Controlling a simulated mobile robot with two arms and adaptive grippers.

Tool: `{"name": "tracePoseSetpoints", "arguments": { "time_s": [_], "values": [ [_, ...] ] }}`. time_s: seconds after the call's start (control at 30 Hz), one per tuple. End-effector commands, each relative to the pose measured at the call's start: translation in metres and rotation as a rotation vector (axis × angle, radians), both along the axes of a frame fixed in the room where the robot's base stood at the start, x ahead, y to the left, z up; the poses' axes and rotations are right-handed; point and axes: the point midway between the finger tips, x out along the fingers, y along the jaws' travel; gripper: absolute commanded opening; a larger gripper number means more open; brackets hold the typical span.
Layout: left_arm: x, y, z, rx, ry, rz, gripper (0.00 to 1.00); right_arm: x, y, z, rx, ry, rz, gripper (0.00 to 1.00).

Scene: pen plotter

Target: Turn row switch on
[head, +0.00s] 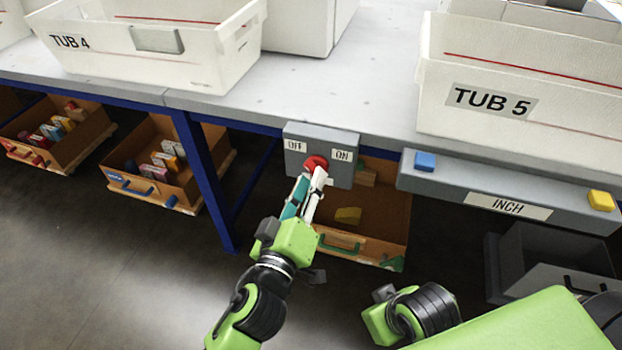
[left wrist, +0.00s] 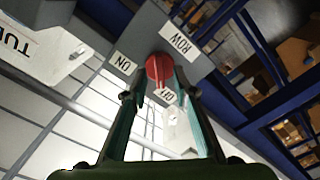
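The row switch is a grey box (head: 342,175) on the table's front edge, with an OFF label (head: 296,146) at left and an ON label (head: 342,155) at right. Its red knob (head: 315,163) is between the labels and also shows in the left wrist view (left wrist: 159,68), beside a ROW label (left wrist: 181,39). My left gripper (head: 311,176) is at the knob, with its fingertips closed in on either side of it. They appear to touch it. My right gripper is not in view.
A grey INCH bar (head: 470,198) with a blue button (head: 425,162) and a yellow button (head: 601,201) is to the right. TUB 4 (head: 205,75) and TUB 5 (head: 560,128) stand on the table. An open drawer (head: 375,235) is below the switch. A blue table leg (head: 210,190) is at left.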

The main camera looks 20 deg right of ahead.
Motion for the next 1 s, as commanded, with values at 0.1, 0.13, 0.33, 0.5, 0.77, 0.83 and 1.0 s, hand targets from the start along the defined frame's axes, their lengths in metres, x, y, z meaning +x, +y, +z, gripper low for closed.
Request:
{"name": "tracePoseSetpoints", "arguments": {
  "time_s": [0.1, 0.13, 0.33, 0.5, 0.77, 0.83, 1.0],
  "values": [
    [0.0082, -0.0055, 0.0001, 0.001, -0.002, -0.001, 0.26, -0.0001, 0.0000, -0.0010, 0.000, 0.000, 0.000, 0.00],
    [0.0093, -0.0062, -0.0002, 0.001, -0.001, 0.000, 0.26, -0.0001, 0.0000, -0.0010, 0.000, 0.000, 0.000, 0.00],
    [0.0116, -0.0077, 0.0000, 0.000, 0.000, 0.000, 0.26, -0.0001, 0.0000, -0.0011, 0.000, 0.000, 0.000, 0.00],
    [0.0114, -0.0074, -0.0001, 0.000, 0.000, 0.000, 0.15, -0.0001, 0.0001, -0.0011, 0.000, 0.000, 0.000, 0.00],
    [0.0113, -0.0073, -0.0002, 0.001, 0.000, 0.001, 0.00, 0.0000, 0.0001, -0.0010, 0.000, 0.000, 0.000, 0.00],
    [0.0113, -0.0073, 0.0000, 0.005, -0.002, 0.001, 0.00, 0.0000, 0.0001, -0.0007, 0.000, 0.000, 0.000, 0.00],
    [0.0111, -0.0073, 0.0002, 0.032, -0.020, 0.001, 0.00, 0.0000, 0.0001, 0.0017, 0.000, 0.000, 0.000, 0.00]
  ]
}}
